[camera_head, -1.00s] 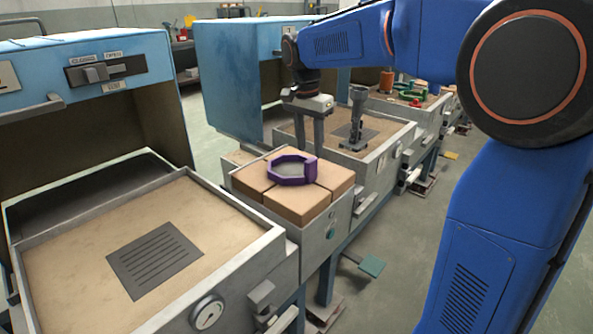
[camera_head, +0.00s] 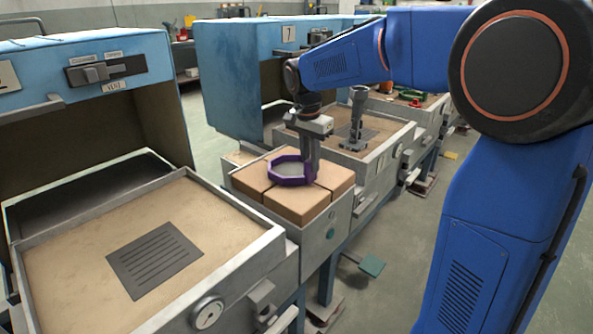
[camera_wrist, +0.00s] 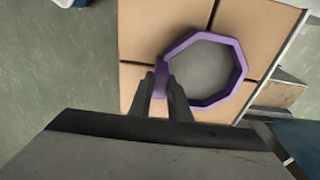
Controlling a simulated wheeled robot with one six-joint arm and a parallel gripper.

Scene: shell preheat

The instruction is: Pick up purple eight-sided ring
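The purple eight-sided ring (camera_head: 270,176) lies flat on a block top of tan bricks, with open space in its middle. In the wrist view the ring (camera_wrist: 243,68) shows almost whole, with a short upright purple piece on its left side. My gripper (camera_head: 311,170) points down at the ring's right side in the head view. In the wrist view my gripper (camera_wrist: 162,82) has one finger on each side of that purple piece, close against it. The fingers hide part of the ring. The ring still rests on the bricks.
The tan bricks (camera_head: 297,206) sit on a grey metal stand between two sand-topped stations. A dark upright fixture (camera_head: 356,120) stands on the station behind. Blue hoods (camera_head: 222,75) rise at the back. The near sand bed (camera_head: 75,235) is clear apart from its grate.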

